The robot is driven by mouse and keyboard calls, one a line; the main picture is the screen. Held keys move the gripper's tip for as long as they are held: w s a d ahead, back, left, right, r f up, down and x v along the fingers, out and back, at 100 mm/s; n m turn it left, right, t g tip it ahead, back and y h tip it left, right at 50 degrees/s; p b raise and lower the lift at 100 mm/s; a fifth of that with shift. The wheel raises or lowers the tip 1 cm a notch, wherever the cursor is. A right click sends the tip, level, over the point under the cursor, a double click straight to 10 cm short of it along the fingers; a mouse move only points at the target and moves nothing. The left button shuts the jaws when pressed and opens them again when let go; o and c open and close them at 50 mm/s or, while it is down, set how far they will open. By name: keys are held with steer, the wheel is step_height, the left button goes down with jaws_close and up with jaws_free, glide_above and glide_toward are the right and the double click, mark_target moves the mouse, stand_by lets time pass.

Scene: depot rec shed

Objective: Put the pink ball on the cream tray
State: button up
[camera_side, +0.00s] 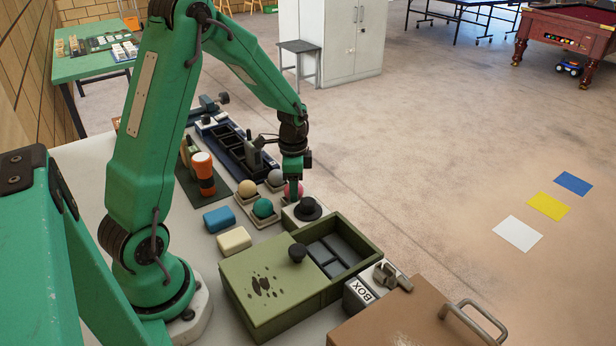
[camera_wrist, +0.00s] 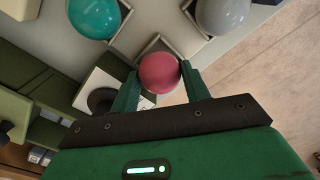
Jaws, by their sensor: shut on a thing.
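The pink ball (camera_wrist: 158,73) is between the two green fingers of my gripper (camera_wrist: 160,78) in the wrist view, and the fingers are shut on it. In the side view the pink ball (camera_side: 293,191) is partly hidden behind my gripper (camera_side: 294,186). A small square tray (camera_wrist: 154,44) shows right behind the ball in the wrist view; I cannot tell whether the ball still touches it. A cream, flat-topped piece (camera_side: 234,240) lies beside a blue one (camera_side: 218,219), left of my gripper in the side view. It is the cream thing that I see; its inside is not visible.
A tan ball (camera_side: 246,188), a teal ball (camera_side: 263,208) and a grey ball (camera_side: 275,178) sit in small square trays close by. A green box (camera_side: 270,285) and an orange-and-white cylinder (camera_side: 203,173) rise nearby.

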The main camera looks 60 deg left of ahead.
steer(key=shift+f, duration=0.65)
steer(key=o, duration=0.8)
steer(key=shift+c, duration=0.2)
steer(key=shift+r, duration=0.15)
step_height(320, 180, up, 13)
stand_by(0.7)
